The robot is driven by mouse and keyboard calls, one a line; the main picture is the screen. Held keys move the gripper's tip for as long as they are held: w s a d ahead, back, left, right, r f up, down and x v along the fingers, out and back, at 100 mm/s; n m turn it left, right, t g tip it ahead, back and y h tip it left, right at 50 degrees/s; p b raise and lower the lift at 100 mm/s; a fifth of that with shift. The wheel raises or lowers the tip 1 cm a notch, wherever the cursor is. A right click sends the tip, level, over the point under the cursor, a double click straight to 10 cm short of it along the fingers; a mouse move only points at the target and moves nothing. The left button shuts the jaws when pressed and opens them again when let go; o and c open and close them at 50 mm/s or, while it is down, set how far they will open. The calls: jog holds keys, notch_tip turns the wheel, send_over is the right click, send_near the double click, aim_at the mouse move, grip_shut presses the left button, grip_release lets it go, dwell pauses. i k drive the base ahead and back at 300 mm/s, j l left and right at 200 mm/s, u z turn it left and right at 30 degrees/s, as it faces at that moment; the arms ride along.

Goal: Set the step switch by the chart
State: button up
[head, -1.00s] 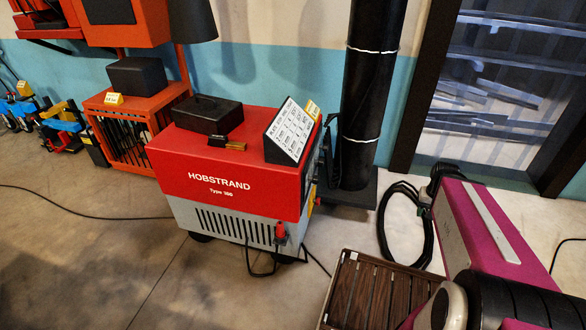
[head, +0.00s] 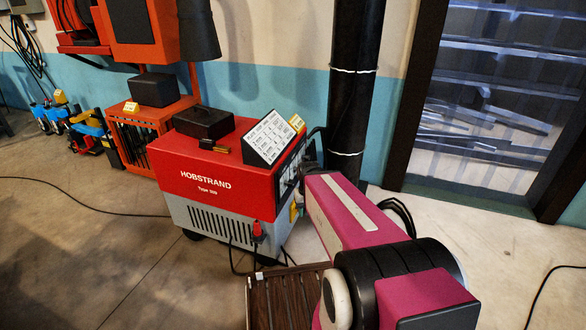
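A red and grey welding machine (head: 205,184) marked HOBSTRAND stands on the floor left of centre. A tilted chart (head: 264,138) with a white printed face sits on its top at the right edge; its rows are too small to read. The machine's right end panel (head: 289,172) shows only at a steep slant, and I cannot make out the step switch on it. My magenta arm reaches from the lower right toward that panel. My gripper is not visible; the far end of my arm lies close to the panel's right side.
A black box (head: 204,123) and a small brush-like item (head: 214,146) lie on the machine. A black pipe (head: 352,90) stands behind it. A slatted wooden crate (head: 262,302) is in front.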

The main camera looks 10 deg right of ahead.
aim_at(291, 183)
jog(key=l+u, duration=0.15)
jog(key=l, duration=0.35)
jog(key=k+l+u, duration=0.2)
jog(key=l, duration=0.35)
jog(key=l+u, duration=0.15)
jog(key=l, duration=0.35)
jog(key=l+u, duration=0.2)
jog(key=l, duration=0.4)
jog(key=k+l+u, duration=0.15)
jog(key=l, duration=0.4)
